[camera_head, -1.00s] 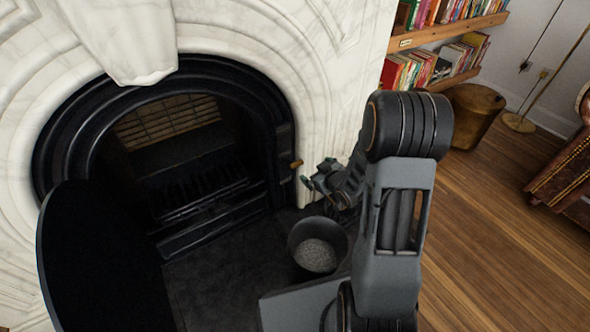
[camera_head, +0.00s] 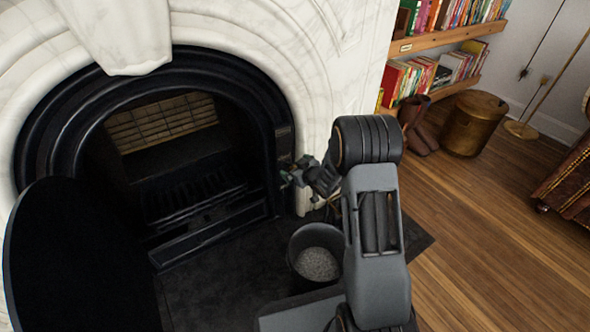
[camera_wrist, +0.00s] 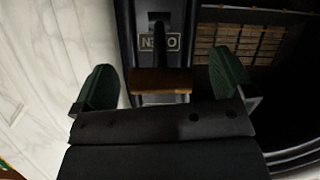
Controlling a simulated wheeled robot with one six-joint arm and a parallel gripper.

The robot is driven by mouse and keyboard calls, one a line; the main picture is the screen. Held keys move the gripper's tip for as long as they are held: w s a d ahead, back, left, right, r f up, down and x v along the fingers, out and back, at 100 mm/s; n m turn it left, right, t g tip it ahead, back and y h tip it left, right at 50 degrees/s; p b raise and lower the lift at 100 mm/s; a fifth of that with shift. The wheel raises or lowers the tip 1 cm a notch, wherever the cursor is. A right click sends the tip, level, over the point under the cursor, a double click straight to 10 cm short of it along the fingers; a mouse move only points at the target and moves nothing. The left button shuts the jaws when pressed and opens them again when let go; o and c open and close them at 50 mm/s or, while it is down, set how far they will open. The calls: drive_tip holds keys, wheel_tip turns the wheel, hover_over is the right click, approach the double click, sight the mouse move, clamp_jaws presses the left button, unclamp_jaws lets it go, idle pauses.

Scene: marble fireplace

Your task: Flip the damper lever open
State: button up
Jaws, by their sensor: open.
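The damper lever's wooden handle (camera_wrist: 161,80) shows in the wrist view as a short brown bar on the black frame of the fireplace. A plate marked OPEN (camera_wrist: 159,42) appears upside down, just above the handle in the picture. A dark slot (camera_wrist: 159,20) runs beyond the plate. My gripper (camera_wrist: 164,78) is open, with one green-padded finger on each side of the handle and a gap at both ends. In the head view my gripper (camera_head: 293,174) is at the right side of the fireplace opening and hides the handle.
A dark bucket of grey ash (camera_head: 317,262) stands on the hearth below my arm. A black rounded panel (camera_head: 75,255) stands at left before the firebox. White marble (camera_head: 325,90) surrounds the arch. A brass bin (camera_head: 472,125) and open wood floor lie right.

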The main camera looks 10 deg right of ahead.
drive_tip(key=shift+w+a+f, duration=0.2)
drive_tip(key=shift+w+a, duration=0.05)
drive_tip(key=shift+w, duration=0.3)
